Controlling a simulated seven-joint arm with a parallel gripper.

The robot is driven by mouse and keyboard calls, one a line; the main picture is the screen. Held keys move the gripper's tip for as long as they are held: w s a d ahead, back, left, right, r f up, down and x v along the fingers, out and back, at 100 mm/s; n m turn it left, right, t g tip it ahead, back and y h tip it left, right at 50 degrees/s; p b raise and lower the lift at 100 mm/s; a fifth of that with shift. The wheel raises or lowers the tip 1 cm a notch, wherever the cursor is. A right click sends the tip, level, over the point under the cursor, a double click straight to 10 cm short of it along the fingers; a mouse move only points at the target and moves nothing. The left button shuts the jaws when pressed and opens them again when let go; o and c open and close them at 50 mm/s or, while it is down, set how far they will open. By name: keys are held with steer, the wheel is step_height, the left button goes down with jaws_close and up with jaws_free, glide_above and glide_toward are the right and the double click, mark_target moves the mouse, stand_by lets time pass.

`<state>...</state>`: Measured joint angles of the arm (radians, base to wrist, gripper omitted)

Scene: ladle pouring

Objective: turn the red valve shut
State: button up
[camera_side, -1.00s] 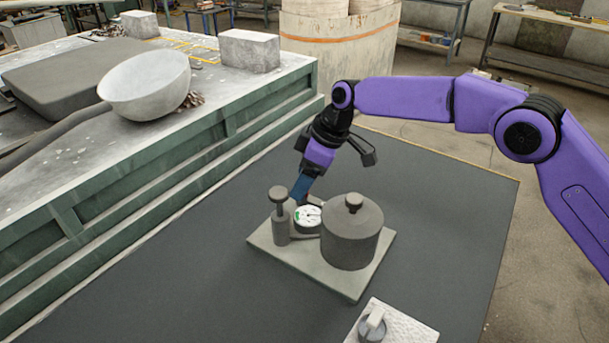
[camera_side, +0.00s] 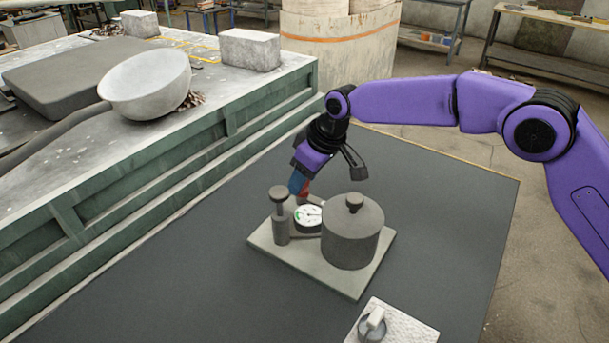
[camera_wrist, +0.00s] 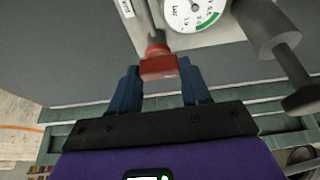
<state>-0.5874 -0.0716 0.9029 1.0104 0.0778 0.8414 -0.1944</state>
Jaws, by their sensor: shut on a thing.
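The red valve (camera_wrist: 160,62) shows in the wrist view as a red handle at the end of a grey stem, by the pressure gauge. In the side view a small part of it (camera_side: 305,188) shows behind the gauge, beside a blue finger. My gripper (camera_wrist: 160,80) is shut on the valve handle, with one blue finger on each side of it. In the side view my gripper (camera_side: 301,187) reaches down to the valve from behind the plate. The finger contact is partly hidden in the side view.
A white gauge (camera_side: 308,217), a grey pump-like post (camera_side: 280,218) and a grey lidded cylinder (camera_side: 351,234) stand close together on a flat plate (camera_side: 318,276). A white block with a knob (camera_side: 395,325) lies in front. The dark tabletop (camera_side: 440,200) is clear at right.

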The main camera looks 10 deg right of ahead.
steer(key=o, duration=1.1)
steer(key=shift+c, duration=0.2)
steer(key=v, duration=1.7)
steer(key=shift+r, duration=0.3)
steer(key=s+d+f+n+g+h, duration=0.1)
steer(key=s+d+f, duration=0.3)
steer(key=s+d, duration=0.7)
steer(key=s+d+f+n+g+h, duration=0.1)
steer(key=s+d+f, duration=0.3)
steer(key=s+d, duration=0.7)
steer(key=s+d+f+n+g+h, duration=0.1)
steer(key=s+d+f, duration=0.3)
steer(key=s+d, duration=0.7)
steer(key=s, duration=0.2)
steer(key=shift+s+d, duration=0.3)
steer(key=shift+d, duration=0.1)
